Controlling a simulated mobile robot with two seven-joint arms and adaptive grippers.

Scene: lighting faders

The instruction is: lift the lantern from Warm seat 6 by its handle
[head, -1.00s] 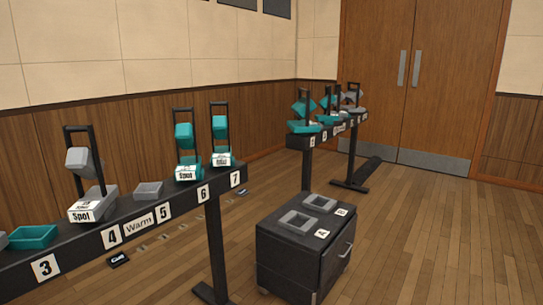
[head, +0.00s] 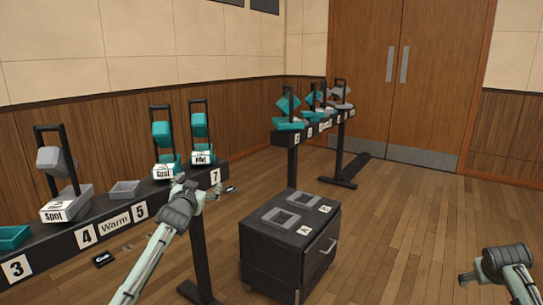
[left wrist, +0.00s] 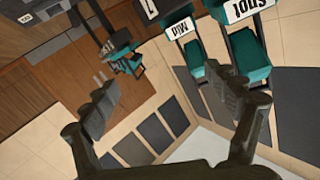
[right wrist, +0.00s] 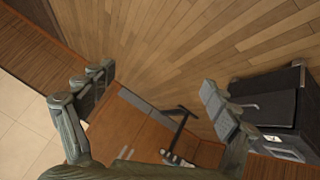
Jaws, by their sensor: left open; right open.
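The Warm seat 6 lantern (head: 162,135) is teal with a white "Spot" label and a tall dark handle (head: 160,106) arching above it. It stands upright on the dark Warm bar (head: 70,238). It also shows upside down at the top of the left wrist view (left wrist: 251,48). My left gripper (head: 205,187) is open and empty, in front of the bar near seats 6 and 7, covering the number 6 plate. It appears lower than the handle and apart from it. My right gripper (head: 468,284) is open and empty at the far right, over the floor.
A teal "Mid" lantern (head: 199,130) stands close beside at seat 7. A grey "Spot" lantern (head: 57,165) is at seat 4; a grey tray (head: 125,189) is at seat 5. A dark cabinet (head: 270,255) stands right of the bar. A second bar (head: 325,122) is behind.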

